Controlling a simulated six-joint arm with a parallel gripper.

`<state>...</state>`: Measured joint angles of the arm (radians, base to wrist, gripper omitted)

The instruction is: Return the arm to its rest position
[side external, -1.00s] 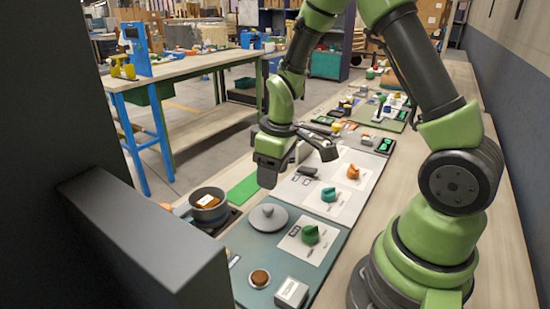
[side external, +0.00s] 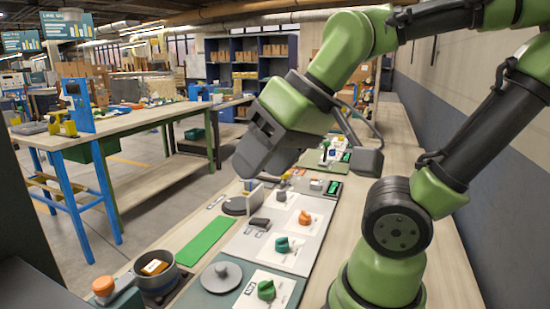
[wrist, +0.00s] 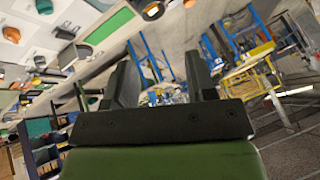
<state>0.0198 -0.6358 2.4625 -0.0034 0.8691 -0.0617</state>
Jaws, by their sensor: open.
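My gripper (side external: 262,140) is raised above the long bench, tilted, with its dark jaws angled down to the left. It is apart from everything on the bench. In the wrist view my gripper (wrist: 160,78) shows its two dark fingers spread apart with nothing between them. My green arm reaches in from the upper right, with its base at the bench's front.
Below are a grey pot (side external: 168,281) with a brown piece inside, a round grey lid (side external: 221,276), a green strip (side external: 203,240), and green (side external: 266,290), teal (side external: 282,244) and orange (side external: 305,217) knobs. A blue-legged table (side external: 150,115) stands left. The air around my gripper is clear.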

